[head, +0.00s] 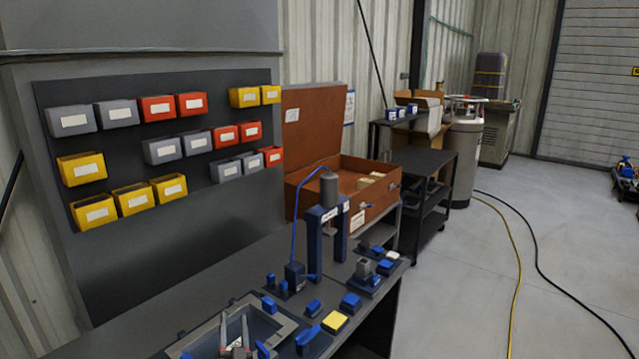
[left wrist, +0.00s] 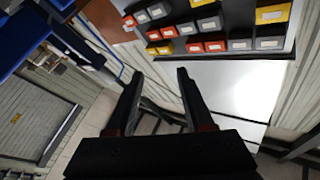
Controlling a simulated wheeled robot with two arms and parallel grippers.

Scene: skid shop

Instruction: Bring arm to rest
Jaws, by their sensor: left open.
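In the left wrist view my left gripper (left wrist: 158,82) is open. Its two dark fingers stand well apart, with dark red parts near their bases, and nothing shows between them. Past the fingers are the bin panel and a bright pale surface. In the head view I cannot surely pick out my left gripper; a pale two-pronged shape (head: 235,335) shows over a grey-rimmed tray (head: 289,327) at the bottom edge, and I cannot tell what it is. My right gripper is in neither view.
The dark workbench (head: 200,298) holds a blue press (head: 314,232), small blue parts and a yellow block (head: 335,321). A panel (head: 55,100) with grey, red and yellow bins rises behind. An open brown case (head: 300,192) stands beyond. Floor (head: 450,300) at right is mostly clear, with hoses across it.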

